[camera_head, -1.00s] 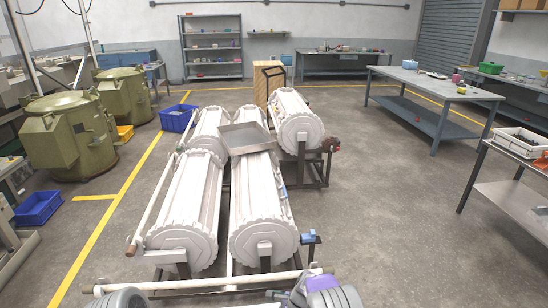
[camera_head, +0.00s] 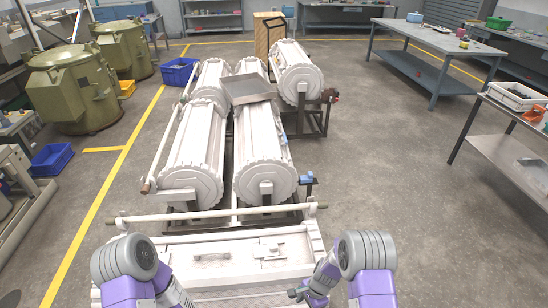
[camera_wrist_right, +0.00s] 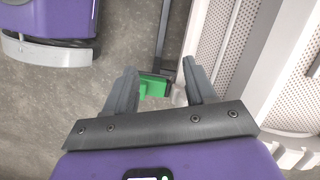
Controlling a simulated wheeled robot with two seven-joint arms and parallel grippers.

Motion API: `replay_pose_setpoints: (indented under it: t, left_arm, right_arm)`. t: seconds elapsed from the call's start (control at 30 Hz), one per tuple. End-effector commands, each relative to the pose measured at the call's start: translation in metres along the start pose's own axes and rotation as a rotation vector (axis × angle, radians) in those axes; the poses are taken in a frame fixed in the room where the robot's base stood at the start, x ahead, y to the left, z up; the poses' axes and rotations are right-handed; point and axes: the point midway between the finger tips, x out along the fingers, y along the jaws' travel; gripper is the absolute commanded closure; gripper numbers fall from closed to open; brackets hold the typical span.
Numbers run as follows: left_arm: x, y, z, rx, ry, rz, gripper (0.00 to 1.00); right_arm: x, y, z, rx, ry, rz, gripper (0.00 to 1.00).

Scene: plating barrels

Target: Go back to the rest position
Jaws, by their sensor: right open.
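My right arm (camera_head: 366,262) is folded at the bottom right of the head view, in front of the white barrel unit. My right gripper (camera_wrist_right: 160,72) shows in the right wrist view with its two dark fingers apart. Nothing is held between them; a green object (camera_wrist_right: 154,87) shows beyond, lower down by the floor. My left arm (camera_head: 128,262) is bent at the bottom left of the head view. Its gripper does not show clearly; the frame's lower edge cuts the arm off.
White plating barrels (camera_head: 262,155) stand on a rack ahead, with a metal tray (camera_head: 250,88) on top. A white flat-topped unit (camera_head: 235,252) lies close before me, between my arms. Benches (camera_head: 440,50) stand at right. Grey floor (camera_head: 390,160) is clear to the right.

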Motion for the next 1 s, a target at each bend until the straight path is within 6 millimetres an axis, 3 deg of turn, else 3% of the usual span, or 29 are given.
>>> replay_pose_setpoints:
  t: [0.03,0.2,0.33,0.57,1.0]
  left_arm:
    - [-0.002,0.001,0.0,0.0,0.0,0.0,0.38]
    - [-0.006,0.002,0.0,0.0,0.001,0.0,0.38]
    - [-0.008,0.003,0.0,0.0,0.001,0.0,0.38]
    - [-0.009,0.004,0.0,0.0,0.001,0.0,0.38]
    - [-0.009,0.003,0.0,0.0,0.0,0.0,0.38]
  right_arm:
    - [0.005,0.023,0.001,-0.059,0.002,0.012,0.45]
    - [0.014,0.09,0.024,-0.393,0.009,-0.003,0.45]
    - [0.008,0.121,0.053,-0.641,0.01,-0.067,0.45]
    - [-0.005,0.14,0.085,-0.868,0.021,-0.165,0.45]
    - [-0.006,0.14,0.087,-0.889,0.025,-0.175,0.45]
